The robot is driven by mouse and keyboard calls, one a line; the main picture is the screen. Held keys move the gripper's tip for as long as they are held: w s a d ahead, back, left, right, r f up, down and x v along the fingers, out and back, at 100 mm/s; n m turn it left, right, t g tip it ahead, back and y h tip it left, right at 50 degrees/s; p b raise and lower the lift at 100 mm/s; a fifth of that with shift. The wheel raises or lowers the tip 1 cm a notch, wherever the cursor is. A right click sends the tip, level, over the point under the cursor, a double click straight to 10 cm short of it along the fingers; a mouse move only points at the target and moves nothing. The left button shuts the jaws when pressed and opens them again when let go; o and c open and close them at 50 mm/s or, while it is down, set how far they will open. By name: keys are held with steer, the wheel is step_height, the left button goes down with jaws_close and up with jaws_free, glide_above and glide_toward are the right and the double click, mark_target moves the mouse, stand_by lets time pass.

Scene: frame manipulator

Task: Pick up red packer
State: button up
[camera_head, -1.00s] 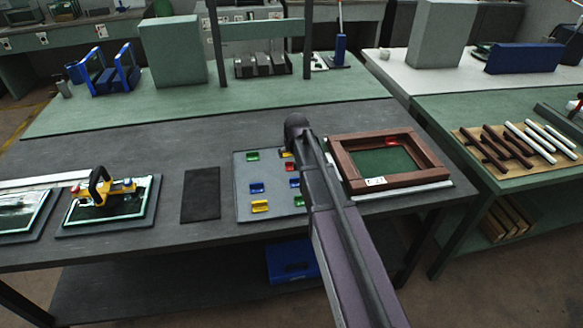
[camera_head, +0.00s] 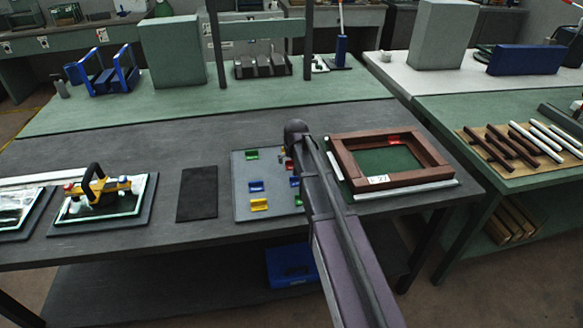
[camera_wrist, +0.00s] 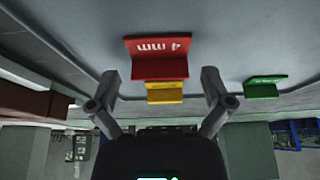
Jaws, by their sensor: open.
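A red packer (camera_wrist: 159,57) marked "4 mm" stands out in the wrist view, lying on the grey tray. My gripper (camera_wrist: 158,88) is open and empty, its fingers spread on either side of the line to the red packer, apart from it. A yellow packer (camera_wrist: 165,93) is just beyond the red one, between the fingertips. A green packer (camera_wrist: 263,88) lies off to the right. In the head view my arm covers part of the tray (camera_head: 243,186) and hides the gripper. Another red piece (camera_head: 394,140) sits at the wooden frame's far inner edge.
The brown wooden frame (camera_head: 346,168) lies right of the tray. Blue (camera_head: 257,186) and yellow (camera_head: 259,205) packers lie on the tray's left part.

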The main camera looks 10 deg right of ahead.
mark_target(293, 165)
stand_by(0.4)
steer(key=c, duration=0.7)
steer(key=shift+r, duration=0.1)
step_height(293, 165, up, 3)
steer(key=p, duration=0.3)
steer(key=shift+r, duration=0.1)
steer(key=shift+s+r+p, duration=0.2)
steer(key=shift+r+p, duration=0.15)
steer(key=shift+p, duration=0.25)
steer(key=s, duration=1)
steer(key=s+r, duration=0.1)
steer(key=s, duration=0.4)
steer(key=shift+s+p, duration=0.25)
steer(key=shift+p, duration=0.15)
steer(key=shift+s, duration=0.1)
